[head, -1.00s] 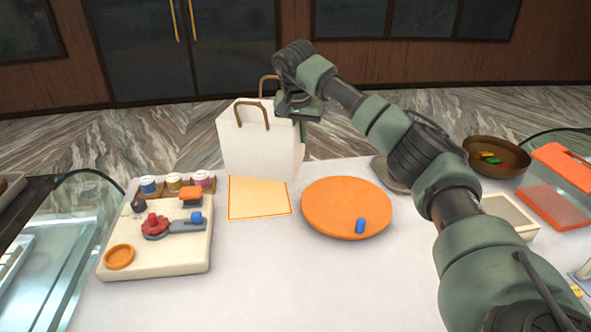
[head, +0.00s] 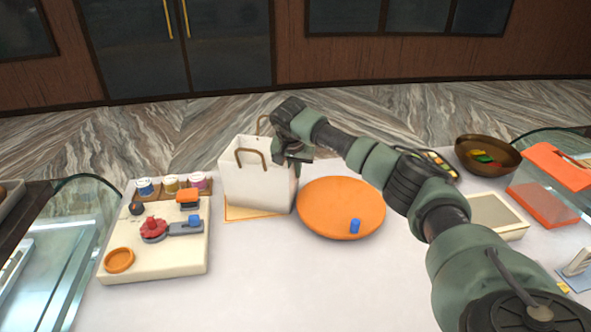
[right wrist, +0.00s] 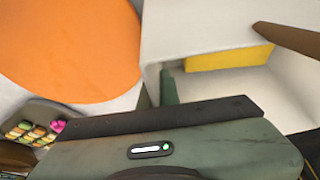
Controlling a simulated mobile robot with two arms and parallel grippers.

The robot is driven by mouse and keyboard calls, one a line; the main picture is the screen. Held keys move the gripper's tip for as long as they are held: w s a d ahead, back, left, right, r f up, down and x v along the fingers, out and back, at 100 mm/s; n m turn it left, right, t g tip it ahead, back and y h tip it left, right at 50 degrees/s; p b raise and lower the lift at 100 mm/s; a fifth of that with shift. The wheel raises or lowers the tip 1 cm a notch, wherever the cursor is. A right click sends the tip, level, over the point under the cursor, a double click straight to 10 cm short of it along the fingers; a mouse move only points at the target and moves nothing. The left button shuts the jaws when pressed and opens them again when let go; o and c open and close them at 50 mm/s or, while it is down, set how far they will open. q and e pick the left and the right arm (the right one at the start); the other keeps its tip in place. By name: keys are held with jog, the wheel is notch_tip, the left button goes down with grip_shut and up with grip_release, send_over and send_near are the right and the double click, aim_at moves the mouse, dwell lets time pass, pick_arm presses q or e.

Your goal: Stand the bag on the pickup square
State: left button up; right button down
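The white paper bag (head: 255,187) with brown handles stands upright over the pickup square (head: 236,213), a cream mat with an orange border. Only the square's front and left edges show; the bag hides the rest. I cannot tell whether the bag's base touches it. My right gripper (head: 293,158) is shut on the bag's upper right side. In the right wrist view the bag (right wrist: 205,30) is open at the top, with a green finger at its wall and a yellow item (right wrist: 230,58) inside. My left gripper is not in view.
An orange round plate (head: 340,205) with a blue piece (head: 354,226) lies close right of the bag. A cream board (head: 180,255) with a red knob is at left, small jars (head: 171,185) behind it. A brown bowl (head: 488,155) is at right. The front middle counter is clear.

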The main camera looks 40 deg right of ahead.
jog(key=c, duration=1.7)
grip_release()
jog(key=shift+r, duration=0.1)
jog(key=shift+s+a+r, duration=0.1)
jog(key=shift+r, duration=0.15)
jog(key=b+v, duration=0.3)
jog(key=v, duration=0.7)
jog(key=shift+s+a+r, duration=0.1)
jog(key=shift+a+r, duration=0.05)
jog(key=shift+r, duration=0.1)
jog(key=shift+s+a+r+b, duration=0.1)
jog(key=shift+s+r+b, duration=0.05)
jog(key=shift+r+b, duration=0.2)
